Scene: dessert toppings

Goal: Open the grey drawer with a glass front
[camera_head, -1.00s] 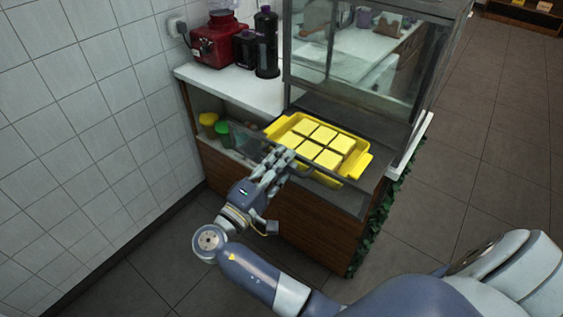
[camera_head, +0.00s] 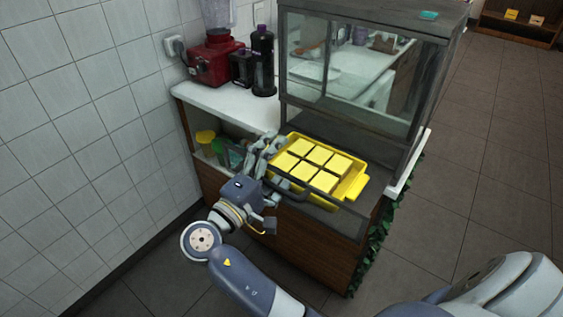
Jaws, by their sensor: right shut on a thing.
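The grey drawer (camera_head: 327,201) with the glass front is low on the counter's front, below the glass case. It stands open at the top, and a yellow tray with several yellow blocks (camera_head: 355,187) shows inside it. A dark bar handle (camera_head: 300,189) runs along its front. My right gripper (camera_head: 268,150) is at the left end of the drawer front, beside the tray's left corner. It is shut on the handle, though its fingers hide the exact contact. My left gripper is out of view.
A glass case (camera_head: 428,88) stands behind the drawer. A red blender (camera_head: 213,66) and black bottles (camera_head: 263,62) are on the white counter (camera_head: 222,100). Green and yellow cups (camera_head: 205,137) sit in the shelf at left. A tiled wall is at left; the floor in front is clear.

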